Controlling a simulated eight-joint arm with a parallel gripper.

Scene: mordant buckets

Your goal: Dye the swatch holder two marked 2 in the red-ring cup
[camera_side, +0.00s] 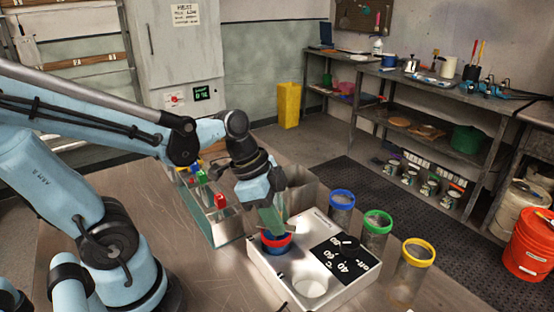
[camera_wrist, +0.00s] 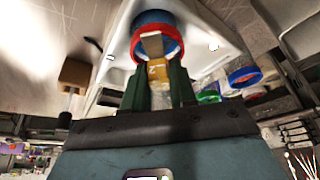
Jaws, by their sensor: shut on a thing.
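My gripper (camera_side: 270,222) points down over the red-ring cup (camera_side: 287,241), which sits in the white block (camera_side: 268,271). In the wrist view, my green fingers (camera_wrist: 158,85) are shut on the swatch holder (camera_wrist: 158,69), a yellowish piece marked 2. Its far end, with a pale flap, overlaps the mouth of the red-ring cup (camera_wrist: 174,52). Blue shows with the red ring in both views. I cannot tell how deep the swatch is in the cup. In the side view the holder is hidden by my fingers.
The white block has a dark knob panel (camera_side: 343,256) and an open round well (camera_side: 310,286). Jars with blue (camera_side: 341,198), green (camera_side: 377,219) and yellow (camera_side: 419,250) rings stand to its right. A glass trough (camera_side: 222,228) with coloured holders stands left.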

